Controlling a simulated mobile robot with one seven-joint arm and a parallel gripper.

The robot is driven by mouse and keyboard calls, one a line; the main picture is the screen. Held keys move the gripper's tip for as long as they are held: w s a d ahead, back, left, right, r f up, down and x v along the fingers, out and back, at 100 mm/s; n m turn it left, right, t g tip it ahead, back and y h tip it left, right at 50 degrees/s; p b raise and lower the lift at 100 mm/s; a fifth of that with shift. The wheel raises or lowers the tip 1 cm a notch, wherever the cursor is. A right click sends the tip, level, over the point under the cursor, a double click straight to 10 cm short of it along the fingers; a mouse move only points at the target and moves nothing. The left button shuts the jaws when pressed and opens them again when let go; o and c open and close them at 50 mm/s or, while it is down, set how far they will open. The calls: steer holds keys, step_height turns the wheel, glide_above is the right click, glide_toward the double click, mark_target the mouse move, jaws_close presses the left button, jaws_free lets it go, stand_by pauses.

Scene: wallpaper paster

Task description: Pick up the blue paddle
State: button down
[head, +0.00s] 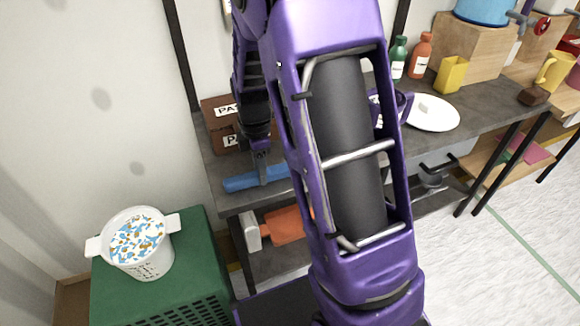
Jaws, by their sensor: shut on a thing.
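The blue paddle (258,179) is a long blue bar near the front left edge of the grey shelf top. My gripper (261,163) is above it, at the end of my purple arm, and is shut on the paddle. The paddle's right end is hidden behind my arm. I cannot tell whether the paddle touches the shelf top or is slightly above it.
A white bucket (145,262) with speckled contents stands on a green crate (192,226). Brown boxes (222,108) are behind the gripper. Green and orange bottles (420,57), a yellow cup (451,74) and a white plate (434,114) are to the right. An orange object (285,225) is below.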

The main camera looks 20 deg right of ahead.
step_height(320, 180, up, 10)
steer(key=p, duration=0.2)
stand_by(0.3)
steer(key=c, duration=1.1)
jaws_free()
jaws_close()
